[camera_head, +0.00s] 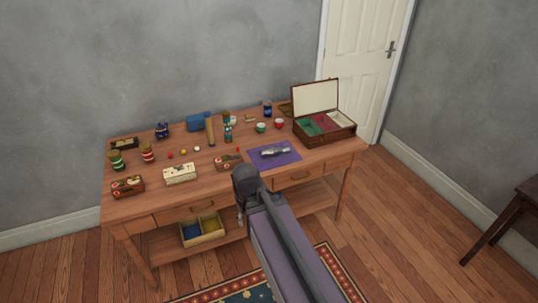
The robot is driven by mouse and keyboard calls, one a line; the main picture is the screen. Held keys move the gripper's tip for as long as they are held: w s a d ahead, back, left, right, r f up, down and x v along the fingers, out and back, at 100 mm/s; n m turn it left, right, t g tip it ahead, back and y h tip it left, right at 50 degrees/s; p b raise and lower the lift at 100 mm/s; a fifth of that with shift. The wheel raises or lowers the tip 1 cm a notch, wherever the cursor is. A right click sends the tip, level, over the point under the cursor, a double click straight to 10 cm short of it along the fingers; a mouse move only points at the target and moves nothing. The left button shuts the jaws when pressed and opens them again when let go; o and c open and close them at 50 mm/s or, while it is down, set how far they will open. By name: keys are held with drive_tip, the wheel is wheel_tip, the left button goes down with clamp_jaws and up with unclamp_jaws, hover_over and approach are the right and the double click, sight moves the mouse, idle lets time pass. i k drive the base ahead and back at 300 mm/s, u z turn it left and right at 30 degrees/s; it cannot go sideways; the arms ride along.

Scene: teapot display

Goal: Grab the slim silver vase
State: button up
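A small, slim silver object (274,152), which looks like the silver vase lying on its side, rests on a purple mat (290,159) at the right-middle of the wooden table. It is too small to make out its details. My gripper (240,214) hangs in front of the table's front edge, to the left of and nearer than the mat. It is apart from the silver object. Its fingers are dark and small in the picture, so I cannot tell whether they are open or shut.
An open compartment box (338,133) stands right of the mat. A patterned box (228,162) lies left of it. Small cups (279,123), jars (147,152), a cream box (180,173) and small balls crowd the table (210,188). A divided tray (203,230) sits on the lower shelf.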

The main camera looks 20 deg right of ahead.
sight(270, 151)
drive_tip(key=z, duration=0.1)
drive_tip(key=i, duration=0.95)
drive_tip(key=u, duration=0.05)
